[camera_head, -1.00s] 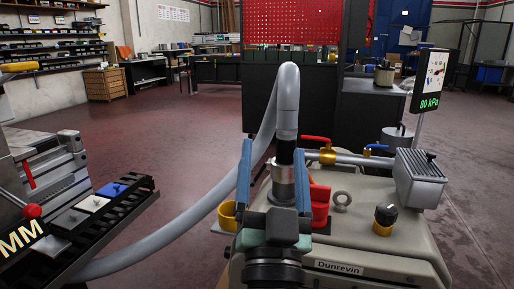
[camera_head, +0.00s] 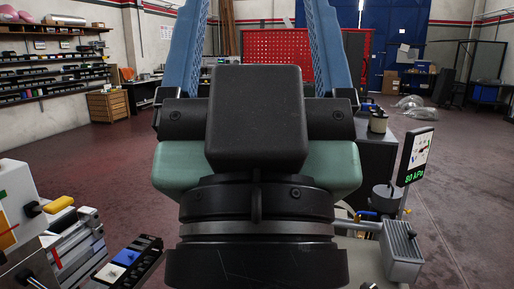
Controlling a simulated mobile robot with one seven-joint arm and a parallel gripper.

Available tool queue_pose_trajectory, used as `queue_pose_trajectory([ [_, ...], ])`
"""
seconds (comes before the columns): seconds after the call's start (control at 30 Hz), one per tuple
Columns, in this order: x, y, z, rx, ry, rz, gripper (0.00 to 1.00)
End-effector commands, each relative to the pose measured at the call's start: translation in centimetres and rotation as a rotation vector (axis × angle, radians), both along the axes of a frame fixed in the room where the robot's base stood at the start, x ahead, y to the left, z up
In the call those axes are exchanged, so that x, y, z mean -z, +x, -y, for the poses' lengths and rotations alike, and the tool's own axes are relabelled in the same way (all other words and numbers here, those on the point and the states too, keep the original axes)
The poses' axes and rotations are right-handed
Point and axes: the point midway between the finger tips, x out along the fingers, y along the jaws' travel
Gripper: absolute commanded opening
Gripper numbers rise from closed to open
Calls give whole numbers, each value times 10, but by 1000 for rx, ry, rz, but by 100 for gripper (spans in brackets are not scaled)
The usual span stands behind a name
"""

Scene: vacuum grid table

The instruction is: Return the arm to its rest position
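My gripper (camera_head: 252,35) fills the middle of the head view, raised and close to the camera. Its two blue fingers point up and stand wide apart, with nothing between them. Its black and green body hides most of the pump unit. Of that unit, a grey ribbed box (camera_head: 402,251) and the gauge display (camera_head: 417,157) reading 80 kPa show at the right. The grey hose and the red and yellow fittings seen earlier are hidden behind my gripper.
At the lower left are a machine with metal rails (camera_head: 75,250) and a black rack (camera_head: 140,262) with blue and white blocks. A dark cabinet (camera_head: 376,165) stands behind my gripper. Shelves (camera_head: 50,70) line the left wall. The floor on both sides is open.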

Motion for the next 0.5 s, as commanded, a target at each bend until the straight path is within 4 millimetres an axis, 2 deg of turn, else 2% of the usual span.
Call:
queue_pose_trajectory([
  [0.03, -33, 0, 0, 0, 0, 0, 82],
  [0.4, -146, 0, 0, -1, 0, 0, 82],
  [0.5, -171, 0, 0, -1, 0, 0, 82],
])
